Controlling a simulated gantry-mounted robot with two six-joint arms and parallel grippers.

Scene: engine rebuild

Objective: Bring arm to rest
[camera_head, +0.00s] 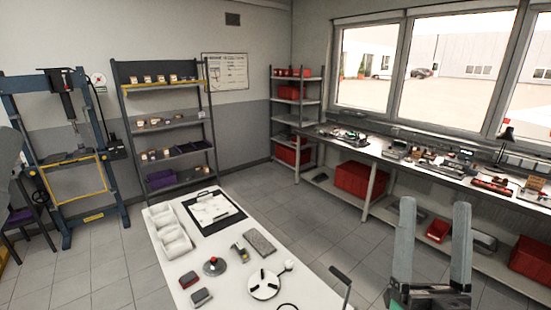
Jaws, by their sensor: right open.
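My right gripper (434,205) is in the lower right of the head view, its two grey fingers pointing up and spread wide apart. Nothing is between the fingers. It is over the floor to the right of the white table (222,274), apart from the table, and in front of the long workbench. My left gripper is not in view. A grey rounded shape shows at the far left edge; I cannot tell what it is.
The white table holds a white tray (170,235), a black-framed board (213,211), a grey block (260,243), a round white dial part (264,284) and small tools. A press frame (66,238), shelves and a cluttered workbench line the walls. Floor between is clear.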

